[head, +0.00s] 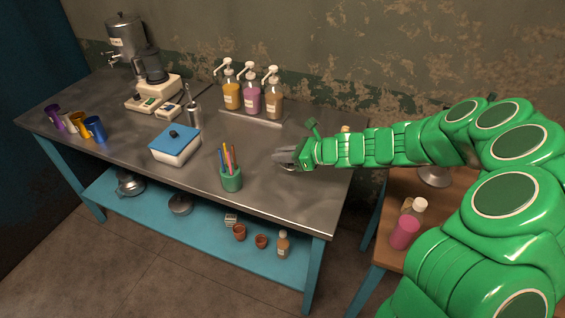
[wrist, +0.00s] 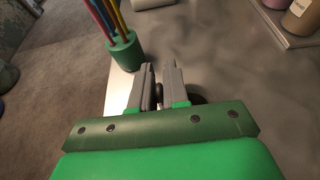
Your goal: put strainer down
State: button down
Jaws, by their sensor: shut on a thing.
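My gripper (head: 284,156) is low over the right part of the steel table top (head: 283,194). In the wrist view the two grey fingers of my gripper (wrist: 160,75) are closed on a small dark piece, which I take to be the strainer (wrist: 158,94). A dark rounded part shows just right of the fingers there. The rest of the strainer is hidden behind the fingers and my wrist. I cannot tell whether it touches the table.
A green cup of coloured pens (head: 231,180) stands left of my gripper and also shows in the wrist view (wrist: 125,52). Pump bottles (head: 251,97) stand behind on a tray. A blue-lidded box (head: 175,147) is farther left. The front right table top is bare.

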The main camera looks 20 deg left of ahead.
aim_at(282, 165)
jog(key=shift+w+a+f, duration=0.1)
jog(key=shift+f, duration=1.7)
jog(key=c, duration=1.1)
grip_release()
jog(key=shift+w, duration=0.1)
jog(key=shift+v, duration=6)
